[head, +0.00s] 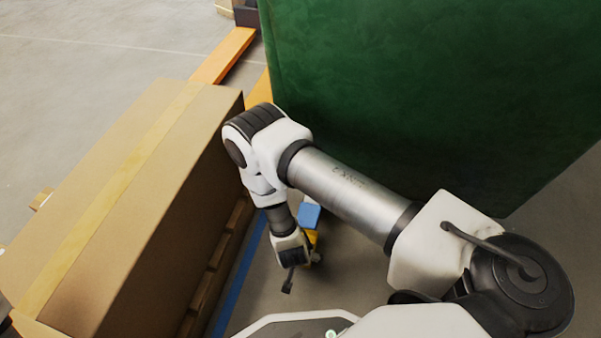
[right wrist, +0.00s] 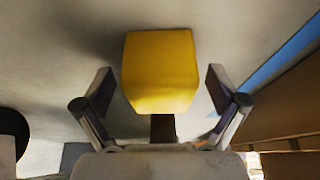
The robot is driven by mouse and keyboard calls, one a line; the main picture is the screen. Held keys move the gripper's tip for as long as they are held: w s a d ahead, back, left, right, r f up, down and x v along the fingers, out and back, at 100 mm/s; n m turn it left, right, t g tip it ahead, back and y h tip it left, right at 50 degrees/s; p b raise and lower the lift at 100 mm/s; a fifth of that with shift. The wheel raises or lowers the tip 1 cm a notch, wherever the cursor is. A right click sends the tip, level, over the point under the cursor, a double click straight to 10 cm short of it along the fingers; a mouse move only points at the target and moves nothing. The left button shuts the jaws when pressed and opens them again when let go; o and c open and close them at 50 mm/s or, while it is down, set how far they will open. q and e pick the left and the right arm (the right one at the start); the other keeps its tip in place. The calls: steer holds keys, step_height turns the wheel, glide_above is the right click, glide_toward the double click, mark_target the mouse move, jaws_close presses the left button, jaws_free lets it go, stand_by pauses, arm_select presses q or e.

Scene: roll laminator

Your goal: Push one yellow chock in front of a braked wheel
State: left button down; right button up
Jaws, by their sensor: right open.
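A yellow chock (right wrist: 160,72) fills the middle of the right wrist view, a block with a flat face toward the camera. My right gripper (right wrist: 160,92) is open, with one finger on each side of the chock and visible gaps between. In the head view my right gripper (head: 288,280) is low near the floor, partly hidden by its own wrist. A small yellow patch (head: 313,237) shows beside it below a blue part; I cannot tell if it is the chock. A dark round shape (right wrist: 12,132), perhaps a wheel, is at the right wrist view's left edge. My left gripper is not in view.
A large cardboard box (head: 150,190) on a wooden pallet (head: 215,270) stands left of my arm. A big green machine body (head: 430,80) stands right and behind. A blue floor line (head: 240,280) runs along the pallet. The gap between them is narrow.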

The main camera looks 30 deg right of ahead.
steer(key=c, duration=1.6)
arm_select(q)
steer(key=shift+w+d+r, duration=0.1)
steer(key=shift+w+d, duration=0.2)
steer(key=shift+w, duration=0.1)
arm_select(e)
steer(key=shift+o, duration=0.2)
steer(key=shift+w+d, duration=0.6)
steer(key=shift+d, duration=0.15)
steer(key=o, duration=1.5)
steer(key=shift+o, duration=0.2)
steer(key=shift+r, duration=0.1)
steer(key=v, duration=1.1)
steer(key=shift+r, duration=0.4)
steer(key=shift+s, duration=0.1)
